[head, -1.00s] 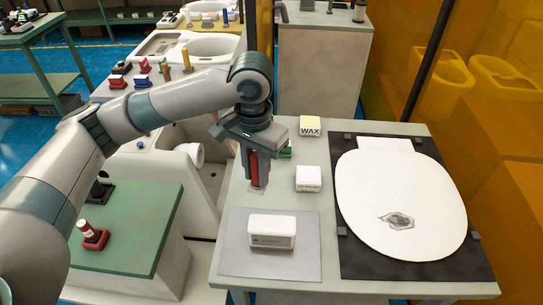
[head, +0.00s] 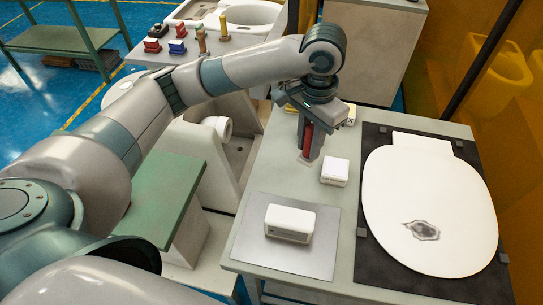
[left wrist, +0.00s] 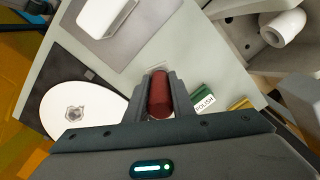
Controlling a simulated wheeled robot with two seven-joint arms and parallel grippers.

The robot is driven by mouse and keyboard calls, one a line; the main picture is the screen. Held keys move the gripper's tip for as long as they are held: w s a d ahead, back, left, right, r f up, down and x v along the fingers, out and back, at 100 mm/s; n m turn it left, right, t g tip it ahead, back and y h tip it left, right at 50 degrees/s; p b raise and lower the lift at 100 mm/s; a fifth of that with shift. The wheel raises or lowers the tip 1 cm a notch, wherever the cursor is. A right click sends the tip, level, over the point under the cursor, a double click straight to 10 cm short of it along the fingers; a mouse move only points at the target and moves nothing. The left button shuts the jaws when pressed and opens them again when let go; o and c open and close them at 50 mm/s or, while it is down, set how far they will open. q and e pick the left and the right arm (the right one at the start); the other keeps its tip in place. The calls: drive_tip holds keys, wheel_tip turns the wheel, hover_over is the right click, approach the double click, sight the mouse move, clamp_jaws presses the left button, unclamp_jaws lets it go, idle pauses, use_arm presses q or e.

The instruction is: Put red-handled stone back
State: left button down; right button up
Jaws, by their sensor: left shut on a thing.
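My left gripper (head: 306,150) is shut on the red handle (head: 308,136) of the stone, over the back left part of the pale worktable (head: 262,180). The red handle (left wrist: 160,95) also shows between the fingers in the left wrist view. A pale patch (head: 303,158) lies below the fingertips; I cannot tell whether it is the stone's face or a mark on the table. A small white block (head: 335,171) stands right of the gripper. A green block marked POLISH (left wrist: 204,99) and a yellow block (left wrist: 240,103) are beside the gripper in the wrist view. My right gripper is not in view.
A white block (head: 290,222) lies on a grey mat (head: 258,248) at the table's front. A white toilet lid (head: 425,195) with a dark patch lies on a black mat (head: 372,262) at right. Coloured-handled tools (head: 178,46) stand on a bench behind.

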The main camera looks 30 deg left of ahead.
use_arm(q)
drive_tip(key=w+a+f+p, duration=0.2)
drive_tip(key=a+f, duration=0.4)
drive_tip(key=a, duration=0.5)
drive_tip(key=shift+f, duration=0.35)
drive_tip(key=shift+f, duration=0.1)
drive_tip(key=shift+f+p, duration=0.8)
drive_tip(key=shift+f, duration=1.1)
drive_tip(key=c, duration=1.7)
unclamp_jaws()
drive_tip(key=shift+f, duration=0.15)
drive_tip(key=shift+o, duration=0.9)
